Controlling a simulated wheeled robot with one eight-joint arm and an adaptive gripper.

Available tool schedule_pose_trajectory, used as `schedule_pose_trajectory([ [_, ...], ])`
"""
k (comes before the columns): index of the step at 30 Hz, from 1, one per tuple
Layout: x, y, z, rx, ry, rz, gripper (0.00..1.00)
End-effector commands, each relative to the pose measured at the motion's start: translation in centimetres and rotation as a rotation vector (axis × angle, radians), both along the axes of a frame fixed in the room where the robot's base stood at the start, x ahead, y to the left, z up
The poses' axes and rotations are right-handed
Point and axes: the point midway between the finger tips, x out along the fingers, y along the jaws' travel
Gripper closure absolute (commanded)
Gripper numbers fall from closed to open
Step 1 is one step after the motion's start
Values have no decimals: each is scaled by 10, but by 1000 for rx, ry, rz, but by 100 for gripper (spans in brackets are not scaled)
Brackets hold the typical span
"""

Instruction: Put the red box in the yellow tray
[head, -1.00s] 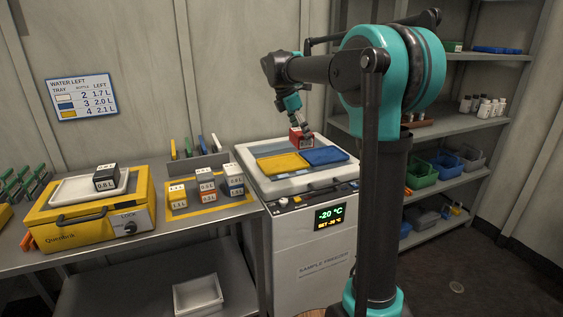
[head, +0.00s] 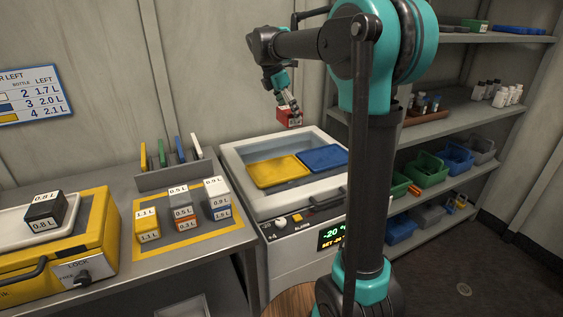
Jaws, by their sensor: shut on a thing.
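The red box (head: 286,119) is held up in the air in the head view, with a pale label on its right side. My gripper (head: 290,107) is shut on it from above. The yellow tray (head: 277,172) lies inside the open white sample freezer (head: 240,194), below and a little left of the box. The tray looks empty. The blue tray (head: 322,158) lies to its right and also looks empty. The box is apart from both trays, and it shows against the wall above the freezer's back edge.
A bench left of the freezer holds several labelled boxes on a yellow-edged mat (head: 189,257), a rack of coloured panels (head: 170,175) and a yellow machine (head: 98,238) with a black box (head: 46,210) on top. Shelves with bins (head: 428,170) stand at right.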

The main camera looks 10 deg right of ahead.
Motion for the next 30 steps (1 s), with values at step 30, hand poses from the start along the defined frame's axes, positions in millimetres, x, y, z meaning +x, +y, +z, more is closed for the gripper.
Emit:
schedule_pose_trajectory([
  [30, 0, 0, -174, 0, 0, 0, 57],
])
